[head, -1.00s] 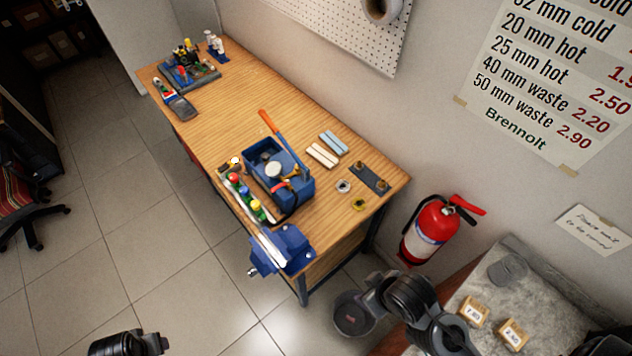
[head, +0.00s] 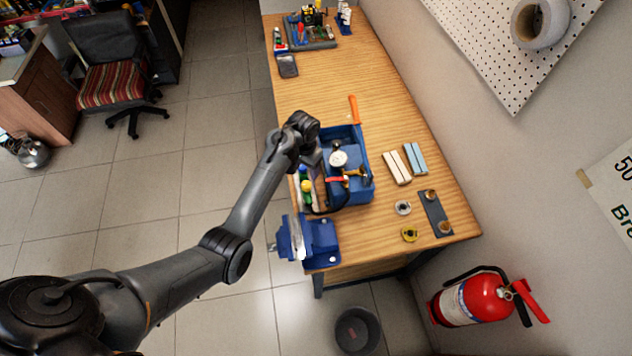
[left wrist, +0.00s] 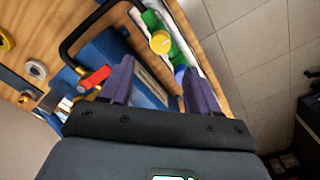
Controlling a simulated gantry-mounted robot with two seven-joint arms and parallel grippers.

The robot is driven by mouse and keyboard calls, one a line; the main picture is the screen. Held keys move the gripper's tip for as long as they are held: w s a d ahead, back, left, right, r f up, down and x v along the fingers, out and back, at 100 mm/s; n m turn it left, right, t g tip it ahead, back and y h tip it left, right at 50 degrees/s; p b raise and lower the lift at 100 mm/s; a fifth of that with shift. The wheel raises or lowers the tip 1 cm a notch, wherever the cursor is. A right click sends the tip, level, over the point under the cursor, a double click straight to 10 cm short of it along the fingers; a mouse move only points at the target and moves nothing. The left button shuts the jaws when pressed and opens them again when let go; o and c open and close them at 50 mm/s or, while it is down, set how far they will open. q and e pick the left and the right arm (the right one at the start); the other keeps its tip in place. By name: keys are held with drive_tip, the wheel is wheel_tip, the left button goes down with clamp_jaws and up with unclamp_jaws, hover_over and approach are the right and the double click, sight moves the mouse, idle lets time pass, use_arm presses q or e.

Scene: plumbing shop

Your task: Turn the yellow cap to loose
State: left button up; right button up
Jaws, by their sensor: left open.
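The round yellow cap (left wrist: 161,42) shows in the left wrist view just beyond my fingertips, over green and white parts of a narrow strip at the bench's front edge. In the head view the yellow cap (head: 306,186) is small, close below my left gripper. My left gripper (head: 312,157) reaches over the bench from the left; its fingers are hard to make out there. In the left wrist view its purple fingers (left wrist: 158,70) are apart with nothing gripped, and the cap lies ahead, between their lines. My right gripper is out of view.
A blue toolbox (head: 361,191) with a gauge (head: 338,159) stands right beside the strip. A blue vise (head: 318,238) sits at the near bench corner. A yellow ring (head: 409,234) and pale blocks (head: 397,168) lie further right. The bench's far middle is clear.

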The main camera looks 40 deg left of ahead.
sight(306, 184)
use_arm(q)
wheel_tip(306, 184, down, 9)
drive_tip(key=shift+s+f, duration=0.1)
idle(0.3)
drive_tip(key=c, duration=1)
drive_tip(key=shift+c, duration=0.2)
